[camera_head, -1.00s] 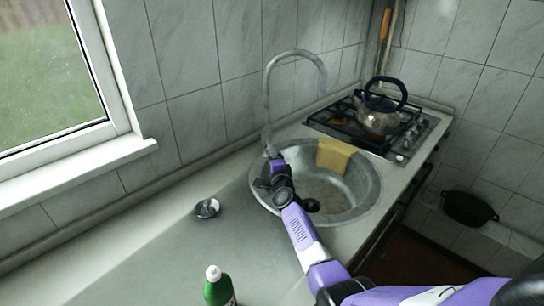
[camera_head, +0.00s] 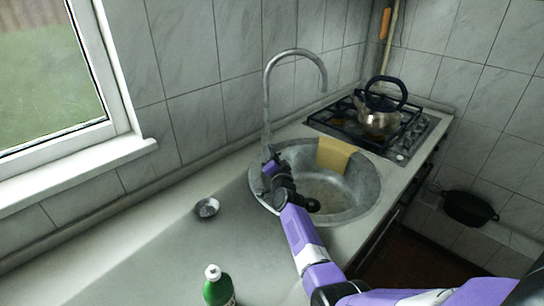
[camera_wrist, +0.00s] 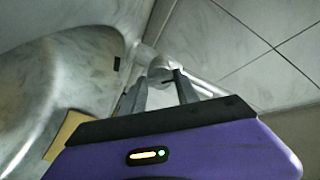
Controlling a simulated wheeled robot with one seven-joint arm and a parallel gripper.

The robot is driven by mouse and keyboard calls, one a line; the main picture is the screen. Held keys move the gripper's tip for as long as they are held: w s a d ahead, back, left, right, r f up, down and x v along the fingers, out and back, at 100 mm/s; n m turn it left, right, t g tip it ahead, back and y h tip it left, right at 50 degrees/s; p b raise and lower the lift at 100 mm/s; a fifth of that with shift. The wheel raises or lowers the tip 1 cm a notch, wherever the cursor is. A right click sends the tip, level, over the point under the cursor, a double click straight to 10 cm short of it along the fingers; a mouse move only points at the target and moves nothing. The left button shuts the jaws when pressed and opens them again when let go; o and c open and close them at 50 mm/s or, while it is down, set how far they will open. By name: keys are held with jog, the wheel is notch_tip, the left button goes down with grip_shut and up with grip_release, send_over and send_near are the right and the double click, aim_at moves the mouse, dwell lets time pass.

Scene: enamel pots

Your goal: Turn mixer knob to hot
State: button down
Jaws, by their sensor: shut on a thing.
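The grey mixer tap (camera_head: 267,110) stands at the left back edge of the round metal sink, its tall curved spout arching over the basin. My gripper (camera_head: 269,158) is at the foot of the tap in the head view and hides the mixer knob there. In the wrist view, the two fingers of my gripper (camera_wrist: 160,92) reach up to the grey mixer knob (camera_wrist: 159,71) and are shut on it. The exact angle of the knob is hard to tell.
The sink (camera_head: 355,200) lies right of my gripper, with a yellow cloth (camera_head: 335,154) over its rim. A kettle (camera_head: 379,118) stands on the gas stove (camera_head: 410,141) beyond. A small metal item (camera_head: 207,207) and a green bottle (camera_head: 217,288) stand on the counter (camera_head: 120,262).

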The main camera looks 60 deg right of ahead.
jog(key=shift+a+f, duration=0.1)
jog(key=shift+f, duration=0.05)
jog(key=c, duration=0.9)
grip_release()
jog(key=shift+p+v, duration=1.8)
jog(key=shift+v, duration=2.05)
